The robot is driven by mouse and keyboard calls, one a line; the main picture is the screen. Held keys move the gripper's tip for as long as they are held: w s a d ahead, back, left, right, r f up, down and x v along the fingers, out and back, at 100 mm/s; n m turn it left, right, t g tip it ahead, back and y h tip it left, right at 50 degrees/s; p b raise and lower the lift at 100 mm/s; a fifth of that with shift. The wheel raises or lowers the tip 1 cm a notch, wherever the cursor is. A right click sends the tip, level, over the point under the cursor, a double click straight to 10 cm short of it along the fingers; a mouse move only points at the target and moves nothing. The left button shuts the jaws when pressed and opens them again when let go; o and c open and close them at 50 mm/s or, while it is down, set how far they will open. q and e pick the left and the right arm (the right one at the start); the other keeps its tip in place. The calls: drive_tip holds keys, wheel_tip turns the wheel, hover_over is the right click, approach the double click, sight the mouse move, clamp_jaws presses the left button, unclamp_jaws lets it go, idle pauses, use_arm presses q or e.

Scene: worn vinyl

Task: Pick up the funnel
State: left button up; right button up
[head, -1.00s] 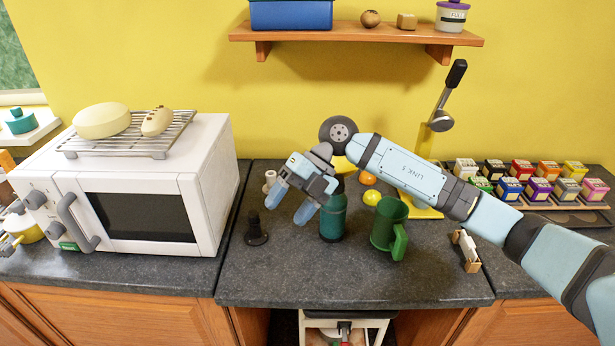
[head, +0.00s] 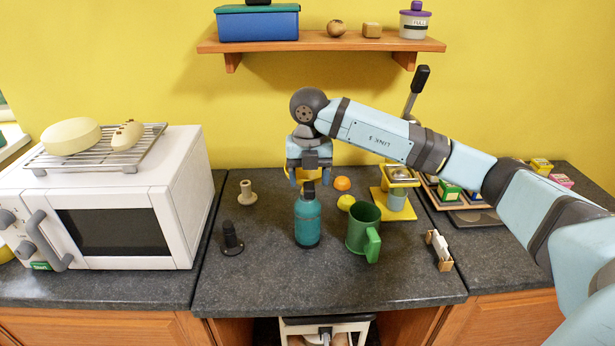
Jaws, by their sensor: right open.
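No funnel shows clearly. A yellow thing (head: 333,178) is mostly hidden behind my right gripper, and I cannot tell whether it is the funnel. My right gripper (head: 310,181) is open and points down over the back middle of the counter. Its fingers are apart, just behind and above the dark cap of a teal bottle (head: 307,222). I cannot tell whether anything is between the fingers. My left gripper is not in view.
A green mug (head: 362,230) stands right of the bottle. An orange (head: 342,184) and a lemon (head: 346,202) lie behind it. A black stand-like piece (head: 231,240) and a beige spool-shaped piece (head: 247,193) stand left. A microwave (head: 180,220) is further left. The counter front (head: 300,280) is clear.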

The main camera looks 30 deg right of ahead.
sight(309, 196)
wheel_tip(309, 196, down, 6)
drive_tip(key=shift+r+p, duration=0.1)
drive_tip(key=shift+p, duration=0.35)
drive_tip(key=c, duration=1.1)
